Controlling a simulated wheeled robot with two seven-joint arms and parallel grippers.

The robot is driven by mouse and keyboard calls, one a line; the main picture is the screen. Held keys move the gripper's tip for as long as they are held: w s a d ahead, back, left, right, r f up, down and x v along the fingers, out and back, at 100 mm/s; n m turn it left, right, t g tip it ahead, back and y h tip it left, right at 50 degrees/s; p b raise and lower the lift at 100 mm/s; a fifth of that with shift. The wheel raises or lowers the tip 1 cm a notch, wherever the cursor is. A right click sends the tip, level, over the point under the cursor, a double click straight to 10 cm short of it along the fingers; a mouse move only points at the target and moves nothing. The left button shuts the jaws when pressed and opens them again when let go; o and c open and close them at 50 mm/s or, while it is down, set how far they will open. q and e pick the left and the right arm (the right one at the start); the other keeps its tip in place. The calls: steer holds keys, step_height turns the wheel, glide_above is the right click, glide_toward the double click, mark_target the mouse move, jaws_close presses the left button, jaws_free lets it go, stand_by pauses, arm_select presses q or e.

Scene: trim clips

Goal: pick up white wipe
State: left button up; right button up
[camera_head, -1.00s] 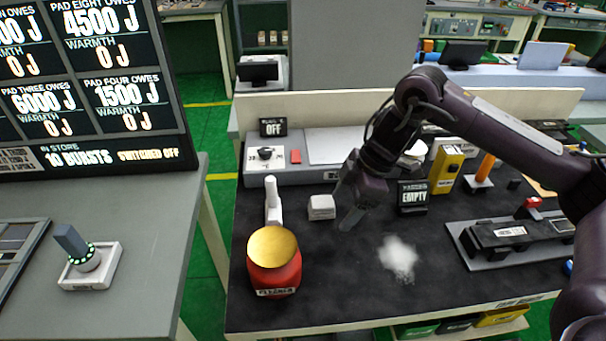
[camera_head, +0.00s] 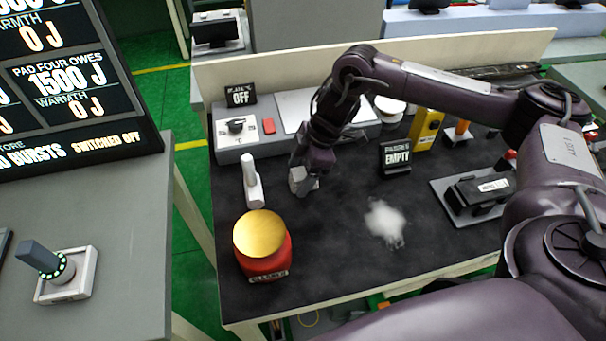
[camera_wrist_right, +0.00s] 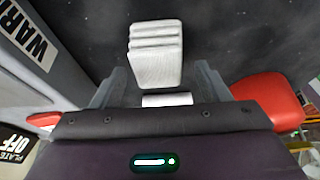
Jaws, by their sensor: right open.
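The white wipe is a small folded stack, partly hidden by my right gripper (camera_head: 304,186) in the head view. In the right wrist view the wipe (camera_wrist_right: 155,52) shows clear ribbed layers. My right gripper is open and low over the dark table, pointing down. In the wrist view its fingers (camera_wrist_right: 162,82) stand apart, with the wipe's near end between or just beyond their tips. I cannot tell whether they touch it. Another small white piece (camera_wrist_right: 167,99) shows close to the palm. My left gripper is not in view.
A white powdery patch (camera_head: 385,222) lies to the right. A grey plate unit (camera_head: 235,143) stands behind, and a sign reading EMPTY (camera_head: 396,157) is at right.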

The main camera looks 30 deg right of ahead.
mark_target(299, 173)
steer(key=shift+a+f, duration=0.15)
steer(key=shift+f, duration=0.2)
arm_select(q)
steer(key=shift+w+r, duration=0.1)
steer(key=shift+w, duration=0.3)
arm_select(e)
steer(key=shift+c, duration=0.4)
steer(key=c, duration=1)
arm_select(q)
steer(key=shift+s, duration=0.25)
